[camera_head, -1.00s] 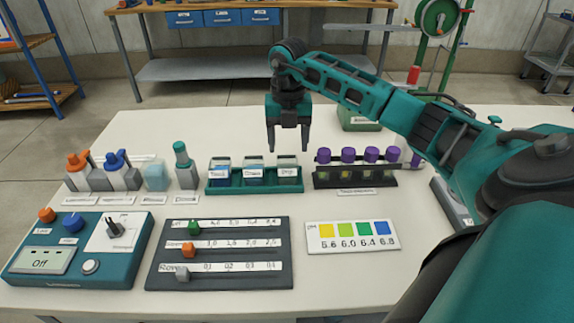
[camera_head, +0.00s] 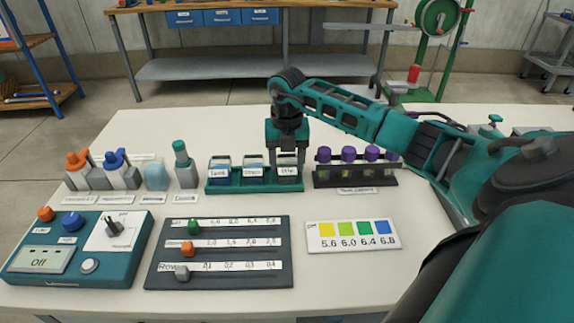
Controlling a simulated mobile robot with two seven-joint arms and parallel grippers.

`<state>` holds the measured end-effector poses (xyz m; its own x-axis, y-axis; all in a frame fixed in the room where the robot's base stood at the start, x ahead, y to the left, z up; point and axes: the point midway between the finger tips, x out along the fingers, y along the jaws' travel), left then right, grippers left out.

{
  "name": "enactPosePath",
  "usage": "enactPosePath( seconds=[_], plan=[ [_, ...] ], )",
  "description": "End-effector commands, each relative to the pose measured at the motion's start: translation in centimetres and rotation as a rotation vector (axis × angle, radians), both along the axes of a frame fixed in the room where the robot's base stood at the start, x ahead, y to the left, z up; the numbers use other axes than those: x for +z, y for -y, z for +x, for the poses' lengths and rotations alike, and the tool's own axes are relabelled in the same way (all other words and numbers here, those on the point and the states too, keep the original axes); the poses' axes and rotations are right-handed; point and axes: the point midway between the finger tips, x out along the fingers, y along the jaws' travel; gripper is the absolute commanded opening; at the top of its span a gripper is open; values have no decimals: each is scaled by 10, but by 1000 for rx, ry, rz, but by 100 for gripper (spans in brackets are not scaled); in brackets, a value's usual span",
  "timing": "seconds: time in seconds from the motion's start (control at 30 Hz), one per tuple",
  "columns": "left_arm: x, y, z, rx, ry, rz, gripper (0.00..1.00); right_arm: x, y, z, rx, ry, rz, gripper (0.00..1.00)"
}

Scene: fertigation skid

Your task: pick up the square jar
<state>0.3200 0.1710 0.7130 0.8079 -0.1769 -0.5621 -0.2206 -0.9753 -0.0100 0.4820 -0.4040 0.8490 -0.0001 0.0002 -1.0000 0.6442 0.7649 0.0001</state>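Three square clear jars with labelled fronts stand in a row in a green tray (camera_head: 230,189): a left jar (camera_head: 219,173), a middle jar (camera_head: 253,173) and a right jar (camera_head: 287,171) labelled "Drip". My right gripper (camera_head: 287,160) points straight down over the right jar. Its fingers are spread, at the two sides of the jar's top, and hide part of it. I cannot tell whether they touch the jar. The jar sits in the tray. My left gripper is out of view.
A black rack (camera_head: 355,180) with purple-capped tubes stands close to the right of the tray. Bottles with orange and blue tops (camera_head: 115,160) stand to the left. A slider board (camera_head: 218,278), control box (camera_head: 75,270) and colour card (camera_head: 352,247) lie in front.

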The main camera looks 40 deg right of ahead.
Motion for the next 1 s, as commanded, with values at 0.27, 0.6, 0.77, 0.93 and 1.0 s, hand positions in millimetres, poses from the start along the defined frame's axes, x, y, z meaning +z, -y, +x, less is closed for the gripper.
enactPosePath(
  seconds=[0.27, 0.6, 0.77, 0.93, 1.0],
  plan=[
    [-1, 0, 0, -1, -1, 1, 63, 1, 0, 0, 0, 1, -1, 24],
    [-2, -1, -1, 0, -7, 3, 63, 7, 0, 1, 0, 3, -1, 24],
    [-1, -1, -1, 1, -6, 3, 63, 27, 0, 1, 0, 4, -1, 24],
    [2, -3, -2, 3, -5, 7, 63, 67, 1, 1, 0, 7, -1, 24],
    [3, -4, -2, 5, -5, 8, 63, 88, 1, 2, 1, 9, -2, 24]
  ],
)
